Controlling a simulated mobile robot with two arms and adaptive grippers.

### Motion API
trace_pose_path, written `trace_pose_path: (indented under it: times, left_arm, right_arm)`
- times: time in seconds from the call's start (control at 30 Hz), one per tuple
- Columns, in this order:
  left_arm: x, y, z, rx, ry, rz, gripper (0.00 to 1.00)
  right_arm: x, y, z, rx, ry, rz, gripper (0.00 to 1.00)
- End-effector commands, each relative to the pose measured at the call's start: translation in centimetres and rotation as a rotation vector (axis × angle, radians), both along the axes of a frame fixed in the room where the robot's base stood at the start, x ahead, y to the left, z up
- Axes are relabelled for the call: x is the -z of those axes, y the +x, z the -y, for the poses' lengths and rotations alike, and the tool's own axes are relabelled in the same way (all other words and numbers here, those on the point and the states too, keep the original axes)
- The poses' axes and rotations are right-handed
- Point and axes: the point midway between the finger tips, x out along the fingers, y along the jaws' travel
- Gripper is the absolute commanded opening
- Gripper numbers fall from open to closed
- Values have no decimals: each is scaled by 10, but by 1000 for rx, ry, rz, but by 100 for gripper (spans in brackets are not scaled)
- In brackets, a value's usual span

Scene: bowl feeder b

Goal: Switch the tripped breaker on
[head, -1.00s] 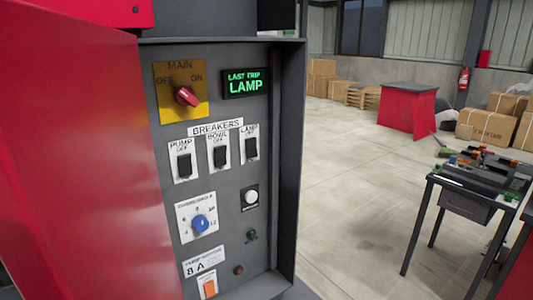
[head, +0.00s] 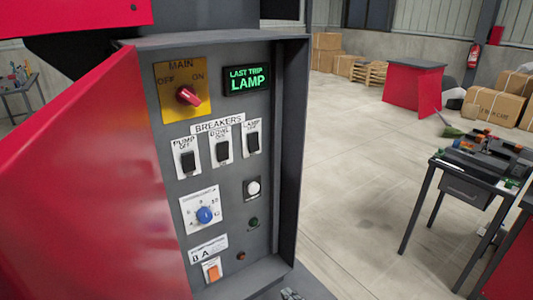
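The lamp breaker (head: 253,144) is a black rocker on a white plate, rightmost of three under the "BREAKERS" label. The bowl breaker (head: 222,152) and pump breaker (head: 188,162) sit to its left. Their rocker positions are too small to tell apart. A green-lettered display (head: 247,79) above reads "LAST TRIP LAMP". A small grey jointed part at the bottom edge looks like the tip of my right gripper (head: 290,294), below the cabinet and apart from the breakers. Too little shows to tell its opening. My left gripper is not in view.
The red cabinet door (head: 90,190) stands open at left. The panel also holds a red main switch (head: 188,95), a blue dial (head: 205,215), a white button (head: 253,188) and an orange rocker (head: 214,272). A workbench (head: 470,190) stands right; the floor between is clear.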

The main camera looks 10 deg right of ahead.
Motion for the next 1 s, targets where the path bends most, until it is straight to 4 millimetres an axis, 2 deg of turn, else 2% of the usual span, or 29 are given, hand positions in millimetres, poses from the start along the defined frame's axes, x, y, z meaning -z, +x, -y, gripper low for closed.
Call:
trace_pose_path:
  times: [0.03,0.2,0.4,0.5,0.6,0.7,0.83,1.0]
  left_arm:
    - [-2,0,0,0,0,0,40]
    - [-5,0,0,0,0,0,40]
    - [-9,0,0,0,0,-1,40]
    - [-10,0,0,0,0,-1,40]
    - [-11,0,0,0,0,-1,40]
    - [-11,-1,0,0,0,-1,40]
    - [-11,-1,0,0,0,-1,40]
    - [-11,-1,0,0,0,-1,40]
  right_arm:
    - [-24,11,-2,-11,20,81,0]
    - [-107,34,-7,-42,111,362,0]
    - [-200,36,-5,-75,220,676,0]
    - [-237,30,-1,-86,268,802,0]
    - [-263,23,3,-93,304,897,0]
    - [-279,18,7,-98,329,959,0]
    - [-287,14,9,-101,342,993,0]
    - [-288,14,9,-100,344,996,0]
